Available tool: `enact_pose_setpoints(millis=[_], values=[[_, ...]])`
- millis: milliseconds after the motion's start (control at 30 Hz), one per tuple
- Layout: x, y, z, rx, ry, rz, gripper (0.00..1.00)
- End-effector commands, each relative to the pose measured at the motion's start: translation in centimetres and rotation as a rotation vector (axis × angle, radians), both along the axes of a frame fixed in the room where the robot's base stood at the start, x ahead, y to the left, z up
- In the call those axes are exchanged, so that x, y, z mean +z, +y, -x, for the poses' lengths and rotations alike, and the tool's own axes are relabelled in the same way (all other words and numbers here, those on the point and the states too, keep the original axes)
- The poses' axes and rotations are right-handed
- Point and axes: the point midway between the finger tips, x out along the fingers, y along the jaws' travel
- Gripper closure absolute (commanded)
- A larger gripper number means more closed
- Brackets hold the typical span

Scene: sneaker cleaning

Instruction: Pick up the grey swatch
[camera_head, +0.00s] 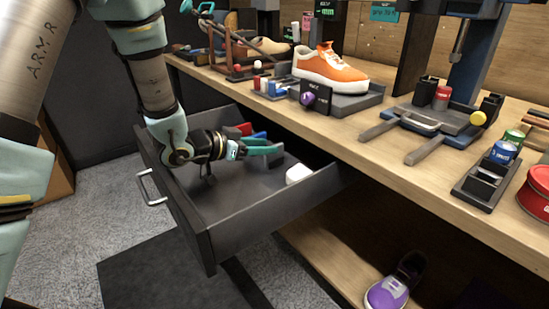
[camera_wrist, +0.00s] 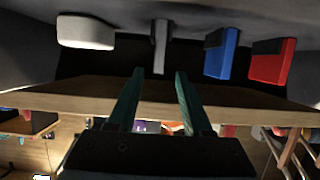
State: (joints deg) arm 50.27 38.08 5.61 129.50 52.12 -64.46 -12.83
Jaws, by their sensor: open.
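The grey swatch (camera_wrist: 161,46) stands in the open drawer in the wrist view, narrow and upright, ahead of my fingertips and about in line with the gap between them. A blue swatch (camera_wrist: 221,53) and a red swatch (camera_wrist: 272,61) are to its right, and a white block (camera_wrist: 85,32) is to its left. My gripper (camera_wrist: 158,74) is open with nothing between its two teal fingers. In the head view my gripper (camera_head: 277,146) is inside the drawer, low and roughly level. The grey swatch is largely hidden by the fingers there.
The dark drawer (camera_head: 240,232) is pulled out from under the wooden bench (camera_head: 385,160), its walls around my gripper. The bench edge is close by. An orange sneaker (camera_head: 333,70) stands on the bench. A purple shoe (camera_head: 388,292) is on the lower shelf.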

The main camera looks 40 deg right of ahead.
Motion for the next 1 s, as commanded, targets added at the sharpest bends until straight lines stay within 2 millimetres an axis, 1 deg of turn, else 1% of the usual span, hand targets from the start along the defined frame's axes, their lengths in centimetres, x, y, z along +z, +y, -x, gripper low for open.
enact_pose_setpoints(millis=[33, 100, 267, 433, 533, 667, 867, 1000], values=[[-0.3, -0.7, 0.1, -0.002, 0.0, -0.001, 0.5], [-0.5, -1.3, 0.1, -0.001, -0.001, 0.0, 0.5], [-0.8, -2.2, 0.3, -0.002, 0.001, -0.001, 0.5], [-1.7, -4.5, 0.7, -0.004, -0.001, 0.0, 0.5], [-2.2, -5.7, 0.7, -0.001, -0.002, -0.001, 0.5], [-2.5, -6.4, 0.7, 0.0, -0.001, -0.001, 0.5], [-2.5, -6.5, 0.7, 0.001, 0.0, -0.001, 0.5], [-2.5, -6.5, 0.7, 0.001, 0.0, 0.0, 0.65]])
